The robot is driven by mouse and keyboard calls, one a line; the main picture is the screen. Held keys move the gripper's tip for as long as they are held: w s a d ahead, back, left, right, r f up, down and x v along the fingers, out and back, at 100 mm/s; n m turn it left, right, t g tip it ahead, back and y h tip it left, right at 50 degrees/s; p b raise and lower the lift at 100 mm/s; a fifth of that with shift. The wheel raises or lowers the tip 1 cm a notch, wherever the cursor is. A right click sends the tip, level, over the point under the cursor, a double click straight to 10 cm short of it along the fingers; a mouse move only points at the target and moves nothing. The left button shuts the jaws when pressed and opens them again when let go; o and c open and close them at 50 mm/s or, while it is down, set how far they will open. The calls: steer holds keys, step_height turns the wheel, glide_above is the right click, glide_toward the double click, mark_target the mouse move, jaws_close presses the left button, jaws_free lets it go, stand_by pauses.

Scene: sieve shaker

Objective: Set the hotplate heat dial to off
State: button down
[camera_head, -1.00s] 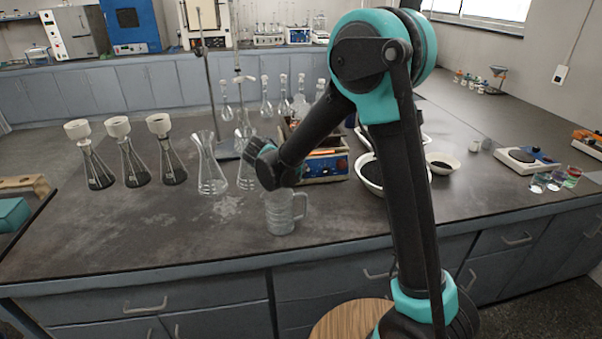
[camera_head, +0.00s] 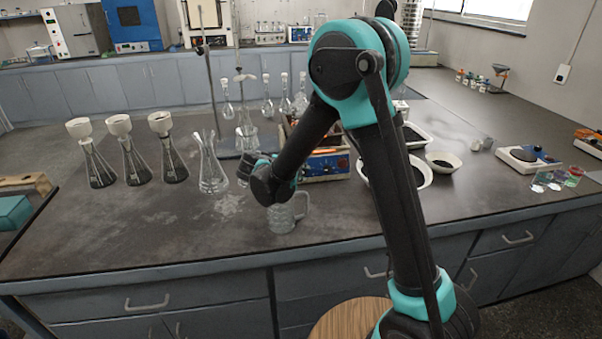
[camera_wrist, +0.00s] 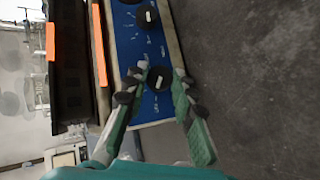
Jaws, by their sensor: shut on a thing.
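The hotplate shows as a box with a blue front panel (camera_head: 325,168) in the head view, partly hidden by my arm. In the wrist view its blue panel (camera_wrist: 135,45) carries black dials with white marks, beside a dark top with orange strips. My gripper (camera_wrist: 163,74) has its two fingers on either side of the lower black dial (camera_wrist: 158,80) and is shut on it. The dial's white mark runs nearly upright in the picture, tilted a little. Another black dial (camera_wrist: 148,18) sits above it, clear of the fingers. In the head view my gripper (camera_head: 262,162) is at the panel's left.
A glass mug (camera_head: 284,216) stands just below my wrist at the bench front. Several flasks (camera_head: 212,172) stand to the left. A white bowl (camera_head: 443,163) and a white stirrer-like device (camera_head: 527,158) are to the right. The front left bench is clear.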

steer(key=c, duration=1.3)
jaws_free()
steer(key=shift+o, duration=0.2)
steer(key=v, duration=1.2)
